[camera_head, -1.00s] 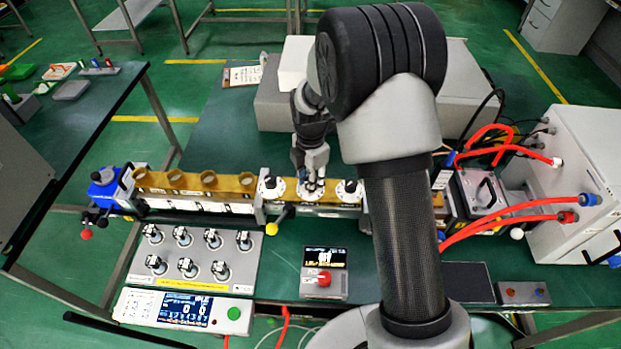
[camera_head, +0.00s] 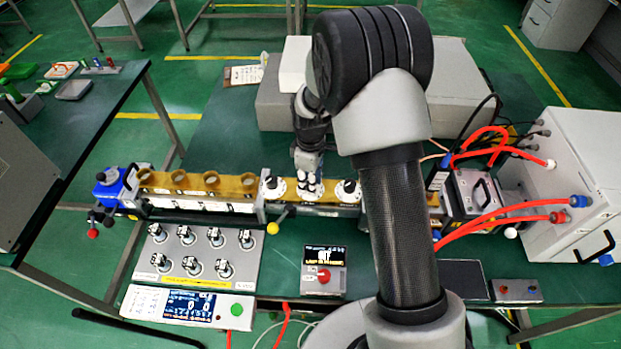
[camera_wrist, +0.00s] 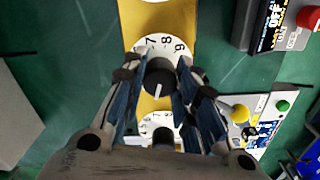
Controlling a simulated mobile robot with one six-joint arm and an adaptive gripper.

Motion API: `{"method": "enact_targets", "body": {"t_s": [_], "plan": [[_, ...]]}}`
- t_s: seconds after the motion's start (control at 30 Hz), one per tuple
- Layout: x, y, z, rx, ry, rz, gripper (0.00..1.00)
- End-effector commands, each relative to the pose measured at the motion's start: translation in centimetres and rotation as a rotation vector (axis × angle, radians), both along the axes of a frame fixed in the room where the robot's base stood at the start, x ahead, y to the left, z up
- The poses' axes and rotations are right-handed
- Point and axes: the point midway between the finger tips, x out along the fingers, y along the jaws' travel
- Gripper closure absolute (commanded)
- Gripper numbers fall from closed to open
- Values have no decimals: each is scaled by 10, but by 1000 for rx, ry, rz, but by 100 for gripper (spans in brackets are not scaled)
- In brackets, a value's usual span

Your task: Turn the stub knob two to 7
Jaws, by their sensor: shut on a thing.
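Three round white dials with black knobs sit in a row on the brass-coloured waveguide (camera_head: 328,195). My gripper (camera_head: 308,186) is down at the middle dial and hides most of it in the head view. In the wrist view my gripper (camera_wrist: 158,80) has its blue-lined fingers on both sides of a dark round knob (camera_wrist: 158,73), shut on it. The knob's white mark points toward the bottom of the picture. Its white dial (camera_wrist: 169,42) shows 7, 8 and 9 on the far side. The lower dial numbers are hidden by the knob and fingers.
Neighbouring dials stand close by, the left (camera_head: 272,188) and the right (camera_head: 347,191). A small display box with a red knob (camera_head: 323,275) and a grey panel of several knobs (camera_head: 205,262) are in front. Red hoses (camera_head: 500,222) lie to the right.

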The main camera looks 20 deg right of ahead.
Motion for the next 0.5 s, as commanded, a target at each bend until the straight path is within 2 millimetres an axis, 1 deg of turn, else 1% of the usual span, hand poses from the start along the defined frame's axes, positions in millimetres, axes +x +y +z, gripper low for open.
{"method": "enact_targets", "body": {"t_s": [0.5], "plan": [[0, 0, 0, 0, 1, -489, 97]]}}
